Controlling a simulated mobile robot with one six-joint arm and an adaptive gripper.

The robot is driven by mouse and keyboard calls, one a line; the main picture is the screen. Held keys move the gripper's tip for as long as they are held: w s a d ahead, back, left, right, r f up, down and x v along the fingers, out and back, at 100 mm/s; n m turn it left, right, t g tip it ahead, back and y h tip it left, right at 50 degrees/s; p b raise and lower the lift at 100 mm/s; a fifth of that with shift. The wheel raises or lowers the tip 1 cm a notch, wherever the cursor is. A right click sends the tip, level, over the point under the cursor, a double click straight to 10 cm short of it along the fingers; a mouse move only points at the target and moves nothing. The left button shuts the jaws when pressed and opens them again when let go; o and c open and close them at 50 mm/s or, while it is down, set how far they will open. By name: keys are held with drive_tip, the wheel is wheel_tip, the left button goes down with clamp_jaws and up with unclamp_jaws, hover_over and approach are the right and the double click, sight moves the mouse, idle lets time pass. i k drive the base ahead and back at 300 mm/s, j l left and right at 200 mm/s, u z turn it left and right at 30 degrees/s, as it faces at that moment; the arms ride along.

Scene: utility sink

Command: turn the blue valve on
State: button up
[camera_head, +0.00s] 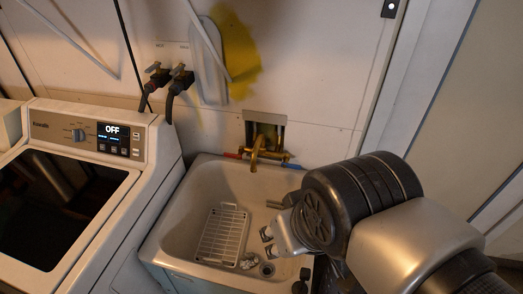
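The blue valve handle (293,166) sticks out to the right of the brass faucet (258,150) on the wall behind the sink. A red handle (233,155) sticks out on the faucet's left. My gripper (268,238) is over the right side of the sink, in front of and below the faucet, pointing left. Its fingers look apart, with nothing between them. It is clear of the blue handle. My wrist hides part of the sink's right side. No water shows under the spout.
The utility sink (172,225) holds a white wire rack (222,236) and has a drain (267,269) near the front. A washing machine (88,205) reading OFF stands at left. Two wall valves with dark hoses (176,82) are above. A wall and door frame are at right.

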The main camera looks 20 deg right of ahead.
sight(285, 165)
drive_tip(key=k+z, duration=0.2)
drive_tip(key=z, duration=0.15)
drive_tip(key=k+z, duration=0.2)
drive_tip(key=z, duration=0.15)
drive_tip(key=k+l+z, duration=0.15)
drive_tip(key=z, duration=0.2)
